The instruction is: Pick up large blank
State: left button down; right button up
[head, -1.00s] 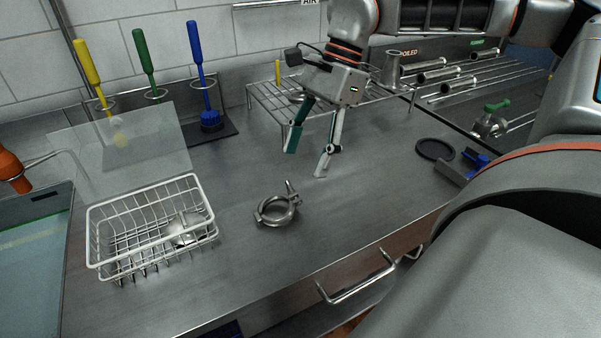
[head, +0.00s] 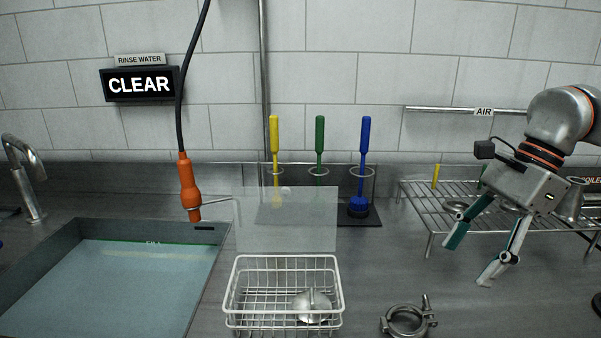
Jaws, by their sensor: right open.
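My right gripper (head: 468,262) is at the right in the head view, its two fingers pointing down and spread apart, with nothing between them. It is above the steel counter, in front of the wire rack. A shiny round metal piece (head: 312,304) lies in the white wire basket (head: 283,262), partly hidden by the wires. Small round metal parts (head: 455,205) lie on the rack, partly behind my right gripper. I cannot tell which of these is the large blank. My left gripper is not in view.
A metal clamp ring (head: 406,321) lies on the counter (head: 375,270) right of the basket. A clear panel (head: 290,222) stands behind the basket. A water-filled sink (head: 110,285) is at the left, with an orange sprayer (head: 189,187) above it. Brushes (head: 364,150) stand at the back.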

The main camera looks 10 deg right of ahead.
aim_at(311, 299)
jog(key=k, duration=1)
